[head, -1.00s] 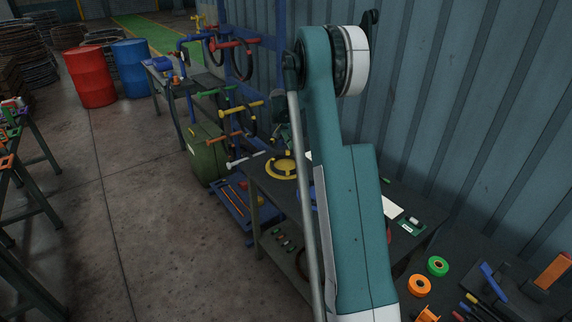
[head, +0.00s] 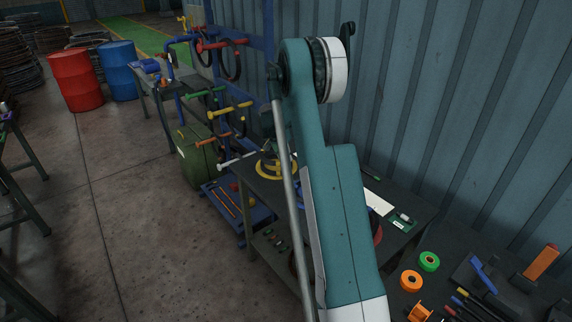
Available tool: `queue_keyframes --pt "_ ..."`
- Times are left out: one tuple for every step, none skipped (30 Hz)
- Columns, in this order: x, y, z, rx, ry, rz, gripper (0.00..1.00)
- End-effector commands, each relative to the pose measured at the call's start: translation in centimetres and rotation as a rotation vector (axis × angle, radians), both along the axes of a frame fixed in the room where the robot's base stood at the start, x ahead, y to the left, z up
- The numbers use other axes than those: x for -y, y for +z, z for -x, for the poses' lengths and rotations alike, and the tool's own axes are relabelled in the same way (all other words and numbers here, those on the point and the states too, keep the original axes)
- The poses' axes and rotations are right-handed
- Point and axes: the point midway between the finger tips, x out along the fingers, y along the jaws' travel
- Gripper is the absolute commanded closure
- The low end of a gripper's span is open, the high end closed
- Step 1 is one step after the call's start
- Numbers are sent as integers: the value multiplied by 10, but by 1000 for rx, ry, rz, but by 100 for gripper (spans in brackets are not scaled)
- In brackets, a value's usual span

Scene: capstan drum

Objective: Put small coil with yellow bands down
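A yellow ring-shaped piece (head: 272,170) lies on the dark work table (head: 236,172), partly behind my arm. Dark curved shapes show just above it; I cannot tell whether they are the small coil with yellow bands. A dark end part of my arm, apparently near my gripper (head: 268,143), shows just left of the arm above the yellow piece. The fingers are too small and too covered to make out, so I cannot tell whether they hold anything.
A rack (head: 226,112) with coloured arms stands left of the table, near a green box (head: 195,155) and a blue pallet (head: 222,208). Orange (head: 411,281) and green (head: 429,261) rolls lie at the lower right. The corrugated wall (head: 440,110) is close behind.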

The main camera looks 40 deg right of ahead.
Motion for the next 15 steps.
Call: queue_keyframes --pt "0 0 0 0 0 0 100" --pt "0 0 0 0 0 0 100" --pt "0 0 0 0 0 0 100" --pt "0 0 0 0 0 0 100" --pt "0 0 0 0 0 0 100" --pt "0 0 0 0 0 0 100" --pt "0 0 0 0 0 0 100" --pt "0 0 0 0 0 0 100" --pt "0 -1 0 0 0 0 100" --pt "0 -1 0 0 0 0 100" --pt "0 -2 0 0 0 0 100" --pt "0 -4 0 0 0 0 100" --pt "0 -6 0 0 0 0 100" --pt "0 -9 0 0 0 0 100" --pt "0 -12 0 0 0 0 100"
